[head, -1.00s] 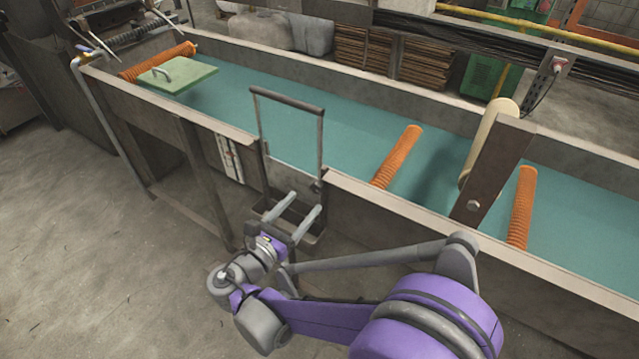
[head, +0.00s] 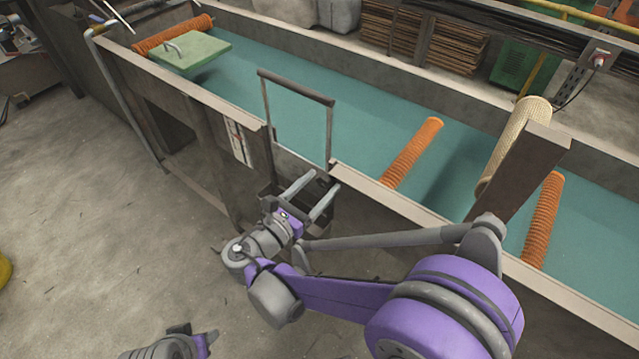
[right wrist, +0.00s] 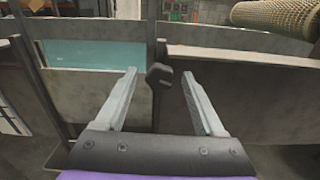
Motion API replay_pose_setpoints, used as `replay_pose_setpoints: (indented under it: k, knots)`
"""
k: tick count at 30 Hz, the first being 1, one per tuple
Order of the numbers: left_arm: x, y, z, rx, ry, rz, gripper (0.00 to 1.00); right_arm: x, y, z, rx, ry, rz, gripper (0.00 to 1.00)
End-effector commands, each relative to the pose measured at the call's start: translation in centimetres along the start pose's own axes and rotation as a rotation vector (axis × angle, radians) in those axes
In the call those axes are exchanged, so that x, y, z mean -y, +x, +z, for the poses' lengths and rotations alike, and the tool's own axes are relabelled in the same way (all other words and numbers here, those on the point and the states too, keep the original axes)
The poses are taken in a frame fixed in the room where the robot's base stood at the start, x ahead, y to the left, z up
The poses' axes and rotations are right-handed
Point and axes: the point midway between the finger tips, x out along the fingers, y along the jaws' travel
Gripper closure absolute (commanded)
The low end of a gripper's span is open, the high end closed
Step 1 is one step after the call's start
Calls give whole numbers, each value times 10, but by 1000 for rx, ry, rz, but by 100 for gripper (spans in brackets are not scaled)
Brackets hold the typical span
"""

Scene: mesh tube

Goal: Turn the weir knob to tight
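The weir is a grey gate with an upright handle frame (head: 296,87) in the near wall of the trough. Its dark knob (right wrist: 159,76) shows in the right wrist view on a post at the gate's right side, facing me. My right gripper (head: 321,183) is open and points at the knob. In the right wrist view its fingers (right wrist: 159,98) stand either side of the knob in the picture, with no contact visible. Which way the knob is set cannot be read. Part of my left arm (head: 165,347) shows at the bottom edge; its finger state is unclear.
The trough has a teal bed (head: 350,115) with orange ribbed rollers (head: 412,150) across it. A mesh-covered roller (head: 515,145) and a slanted bracket (head: 520,170) stand to the right. A green lid (head: 190,55) lies far left.

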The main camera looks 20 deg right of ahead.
Motion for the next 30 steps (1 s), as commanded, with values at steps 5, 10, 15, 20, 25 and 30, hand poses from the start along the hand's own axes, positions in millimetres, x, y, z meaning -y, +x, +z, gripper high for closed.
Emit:
replay_pose_setpoints:
  k: [5,10,15,20,25,30]
  knots:
    - [0,0,0,0,0,0,48,0,0,0,0,0,0,61]
    - [0,0,0,0,0,0,48,0,0,0,0,0,0,92]
    - [0,0,0,0,0,0,48,0,0,0,0,0,0,100]
    - [0,0,0,0,0,0,48,0,0,0,0,13,0,100]
    - [0,-1,0,0,0,0,48,0,0,0,0,68,0,100]
    - [0,-2,-1,-1,0,0,48,0,0,0,0,176,0,100]
